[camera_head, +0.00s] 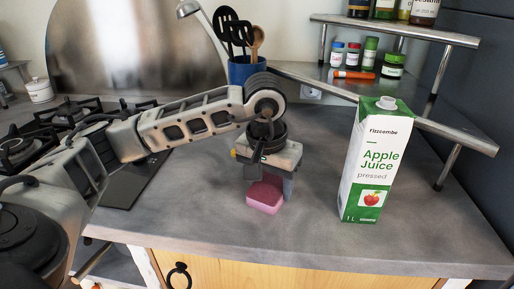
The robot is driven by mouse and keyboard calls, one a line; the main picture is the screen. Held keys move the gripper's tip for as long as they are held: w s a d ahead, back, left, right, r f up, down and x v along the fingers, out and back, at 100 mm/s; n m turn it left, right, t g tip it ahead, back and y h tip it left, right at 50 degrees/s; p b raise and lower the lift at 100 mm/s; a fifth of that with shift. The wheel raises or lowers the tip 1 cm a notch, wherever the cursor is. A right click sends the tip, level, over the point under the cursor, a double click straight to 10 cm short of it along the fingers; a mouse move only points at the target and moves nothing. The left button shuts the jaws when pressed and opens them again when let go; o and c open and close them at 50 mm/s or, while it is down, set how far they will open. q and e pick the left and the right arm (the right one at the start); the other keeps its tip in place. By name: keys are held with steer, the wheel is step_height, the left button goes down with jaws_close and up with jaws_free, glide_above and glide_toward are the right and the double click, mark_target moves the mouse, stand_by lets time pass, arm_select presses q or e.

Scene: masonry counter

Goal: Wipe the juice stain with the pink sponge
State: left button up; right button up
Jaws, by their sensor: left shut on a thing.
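The pink sponge (265,197) is at the middle of the grey counter, left of the juice carton. My left gripper (268,182) points down from above and is shut on the sponge. The sponge is at or just above the counter; I cannot tell which. No juice stain shows clearly; the arm and sponge hide part of the counter. My right gripper is not in view.
An apple juice carton (374,162) stands upright to the right. A blue utensil pot (246,70) is behind my arm. A metal shelf (320,78) with jars is at the back right. A gas stove (70,115) is at the left. The front counter is clear.

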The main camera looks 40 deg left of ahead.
arm_select(q)
steer(key=shift+s+a+f, duration=0.15)
steer(key=shift+s+a, duration=0.3)
steer(key=shift+a, duration=0.3)
steer(key=r, duration=0.2)
steer(key=shift+s+a+r+p, duration=0.15)
steer(key=shift+a+r+p, duration=0.05)
steer(key=shift+r+p, duration=0.6)
steer(key=shift+r, duration=0.25)
steer(key=shift+r+p, duration=0.5)
steer(key=shift+r, duration=0.25)
steer(key=shift+r+p, duration=0.85)
steer(key=shift+r, duration=0.5)
steer(key=shift+d+r, duration=0.1)
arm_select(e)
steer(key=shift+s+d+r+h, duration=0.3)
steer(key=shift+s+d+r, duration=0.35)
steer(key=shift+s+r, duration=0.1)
